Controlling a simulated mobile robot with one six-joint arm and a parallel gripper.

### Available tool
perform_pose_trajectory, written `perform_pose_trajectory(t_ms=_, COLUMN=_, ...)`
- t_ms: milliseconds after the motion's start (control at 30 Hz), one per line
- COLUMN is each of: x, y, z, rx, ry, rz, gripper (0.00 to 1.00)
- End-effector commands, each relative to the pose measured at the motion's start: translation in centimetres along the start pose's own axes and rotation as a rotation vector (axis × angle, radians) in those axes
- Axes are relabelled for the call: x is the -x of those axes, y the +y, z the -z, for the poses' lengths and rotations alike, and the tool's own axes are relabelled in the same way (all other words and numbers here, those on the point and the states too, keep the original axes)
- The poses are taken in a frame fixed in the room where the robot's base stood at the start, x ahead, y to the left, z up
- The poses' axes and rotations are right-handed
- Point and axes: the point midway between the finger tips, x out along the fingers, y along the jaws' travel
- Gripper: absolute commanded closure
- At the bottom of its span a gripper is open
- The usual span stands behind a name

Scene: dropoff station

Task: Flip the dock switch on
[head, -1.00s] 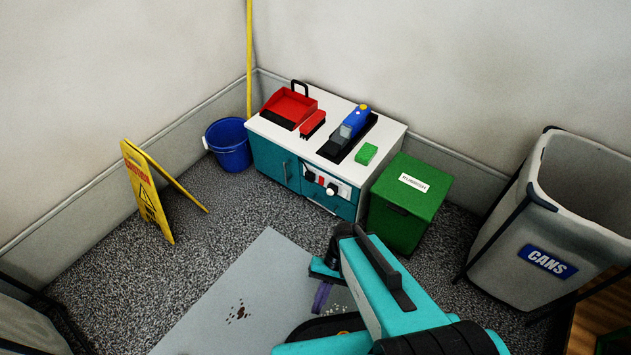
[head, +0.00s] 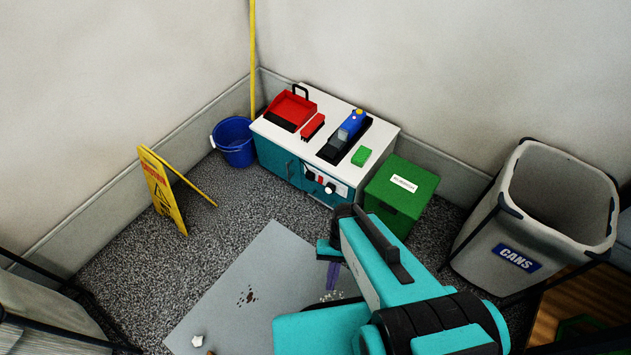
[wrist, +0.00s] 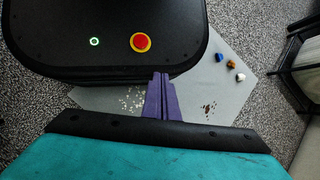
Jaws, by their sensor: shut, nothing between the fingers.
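The control panel (head: 326,184) is on the front of the teal cabinet (head: 272,160) in the head view. It carries dark and white round parts and a red mark. They are too small to tell which is the dock switch or how it is set. My gripper (head: 333,276) hangs low over the grey mat, well in front of the cabinet and apart from the panel. Its purple fingers are together and empty, as the wrist view (wrist: 161,78) shows. The cabinet is not visible in the wrist view.
A blue handheld device (head: 352,125) stands in a black dock on the cabinet top. A green bin (head: 400,207) stands right of the cabinet, a blue bucket (head: 234,143) left. A yellow sign (head: 164,195) stands on the left. Crumbs and small litter lie on the mat (head: 222,285).

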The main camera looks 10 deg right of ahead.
Motion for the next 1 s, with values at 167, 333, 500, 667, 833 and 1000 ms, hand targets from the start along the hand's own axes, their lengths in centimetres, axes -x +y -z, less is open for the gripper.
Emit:
perform_pose_trajectory(t_ms=167, x=2.8, y=0.3, z=-1.9, rx=0.008, ry=0.011, rz=-0.032, gripper=1.0)
perform_pose_trajectory(t_ms=333, x=4.8, y=0.8, z=-3.2, rx=0.017, ry=0.021, rz=-0.062, gripper=1.0)
perform_pose_trajectory(t_ms=500, x=6.8, y=1.2, z=-4.5, rx=0.028, ry=0.032, rz=-0.092, gripper=1.0)
perform_pose_trajectory(t_ms=667, x=8.6, y=1.6, z=-5.8, rx=0.039, ry=0.04, rz=-0.121, gripper=1.0)
perform_pose_trajectory(t_ms=833, x=10.6, y=2.0, z=-7.1, rx=0.051, ry=0.05, rz=-0.151, gripper=1.0)
perform_pose_trajectory(t_ms=1000, x=12.7, y=2.3, z=-8.4, rx=0.064, ry=0.06, rz=-0.181, gripper=1.0)
